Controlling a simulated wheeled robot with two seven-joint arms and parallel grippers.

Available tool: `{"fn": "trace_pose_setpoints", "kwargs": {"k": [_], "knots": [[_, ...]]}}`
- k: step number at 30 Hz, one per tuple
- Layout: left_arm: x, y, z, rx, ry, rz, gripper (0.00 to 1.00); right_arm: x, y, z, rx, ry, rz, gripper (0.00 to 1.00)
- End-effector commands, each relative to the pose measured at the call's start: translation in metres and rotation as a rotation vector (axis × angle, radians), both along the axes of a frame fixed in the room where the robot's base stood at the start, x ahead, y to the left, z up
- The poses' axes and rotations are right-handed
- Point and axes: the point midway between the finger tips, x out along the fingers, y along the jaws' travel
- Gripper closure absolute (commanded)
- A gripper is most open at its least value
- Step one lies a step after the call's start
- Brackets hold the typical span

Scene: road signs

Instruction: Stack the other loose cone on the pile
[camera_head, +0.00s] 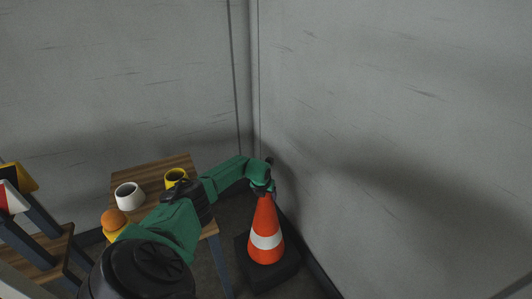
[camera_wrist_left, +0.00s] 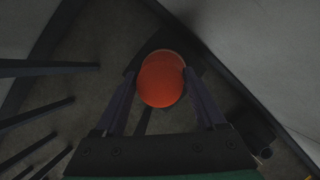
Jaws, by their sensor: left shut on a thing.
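An orange cone (camera_head: 266,240) with a white band and a dark square base stands upright on the floor in the corner, right of the wooden table. My left gripper (camera_head: 262,188) is at the cone's top and shut on it. In the left wrist view the two fingers (camera_wrist_left: 161,78) lie on either side of the orange round top (camera_wrist_left: 161,80), seen from above. I cannot tell whether this is one cone or several nested. No separate second cone shows. My right gripper is not in view.
A wooden table (camera_head: 150,172) holds a white cup (camera_head: 129,196) and a yellow cup (camera_head: 175,177), with an orange round thing (camera_head: 113,219) near its front left. A wooden rack with signs (camera_head: 12,190) stands at far left. Grey walls (camera_head: 400,130) close in behind and right of the cone.

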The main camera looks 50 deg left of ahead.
Motion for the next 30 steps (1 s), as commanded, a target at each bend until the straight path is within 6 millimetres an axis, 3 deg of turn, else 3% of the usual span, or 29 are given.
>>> {"fn": "trace_pose_setpoints", "kwargs": {"k": [11,12,13,14,23,30], "knots": [[-0.001,0.003,-0.001,0.002,-0.004,0.001,1.00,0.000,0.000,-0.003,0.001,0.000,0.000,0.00],[-0.001,0.003,0.000,0.002,-0.002,0.001,0.16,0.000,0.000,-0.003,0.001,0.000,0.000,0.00],[-0.001,0.004,0.000,0.002,-0.002,0.001,0.04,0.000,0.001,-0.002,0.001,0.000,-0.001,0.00],[-0.001,0.003,0.000,0.002,-0.002,0.001,0.00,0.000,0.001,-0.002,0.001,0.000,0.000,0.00],[-0.003,0.002,0.001,0.002,0.005,-0.002,0.00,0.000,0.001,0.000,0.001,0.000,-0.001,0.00],[-0.014,-0.003,0.036,0.004,0.002,-0.003,0.00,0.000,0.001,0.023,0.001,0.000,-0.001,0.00]]}}
